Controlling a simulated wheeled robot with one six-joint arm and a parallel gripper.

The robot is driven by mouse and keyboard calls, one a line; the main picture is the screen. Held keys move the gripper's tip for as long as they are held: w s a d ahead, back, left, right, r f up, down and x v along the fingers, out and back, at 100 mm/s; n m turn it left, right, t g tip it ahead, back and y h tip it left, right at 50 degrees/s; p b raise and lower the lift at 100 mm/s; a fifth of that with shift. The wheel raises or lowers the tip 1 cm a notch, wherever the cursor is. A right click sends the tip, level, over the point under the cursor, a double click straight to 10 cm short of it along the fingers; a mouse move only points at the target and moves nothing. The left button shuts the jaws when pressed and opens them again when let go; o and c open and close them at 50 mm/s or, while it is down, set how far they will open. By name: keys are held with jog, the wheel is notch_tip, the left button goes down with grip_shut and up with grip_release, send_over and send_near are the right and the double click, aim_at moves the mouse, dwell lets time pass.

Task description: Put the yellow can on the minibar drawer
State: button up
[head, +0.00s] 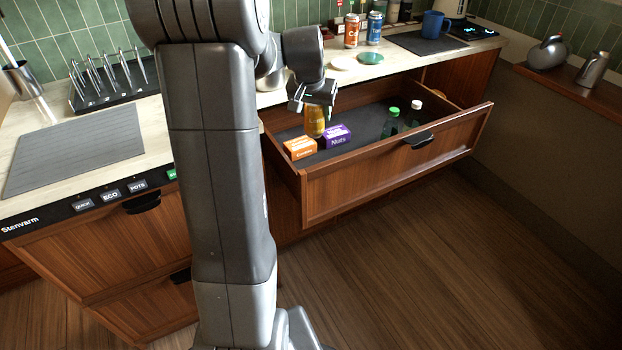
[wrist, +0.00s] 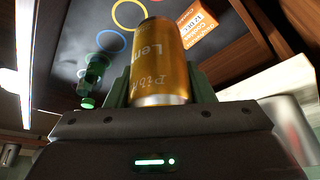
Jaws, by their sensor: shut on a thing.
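The yellow can (head: 315,122) is upright in my gripper (head: 315,103), which is shut on its upper part. In the wrist view the can (wrist: 160,62) stands between the two green-tinted fingers (wrist: 159,90). The open minibar drawer (head: 395,172) is below and around it. The can is inside the drawer's outline at its left, just behind the orange box and the purple box. I cannot tell whether its base touches the drawer floor.
The drawer holds an orange box (head: 300,147), a purple Nuts box (head: 337,136), a green-capped bottle (head: 391,122) and a white-capped bottle (head: 414,112). Yellow, blue and green rings mark its dark floor. Orange (head: 351,30) and blue (head: 375,28) cans stand on the counter.

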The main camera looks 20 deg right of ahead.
aim_at(309, 133)
notch_tip(309, 133, down, 6)
jog(key=shift+w+r+b, duration=0.1)
jog(key=shift+r+b, duration=0.05)
jog(key=shift+b, duration=1.05)
notch_tip(309, 133, down, 10)
jog(key=shift+r+b, duration=0.15)
jog(key=shift+b, duration=0.6)
jog(key=o, duration=1.1)
jog(key=shift+o, duration=0.2)
jog(key=p+v, duration=0.1)
jog(key=v, duration=1.1)
jog(key=shift+a+p, duration=0.1)
jog(key=shift+p, duration=0.2)
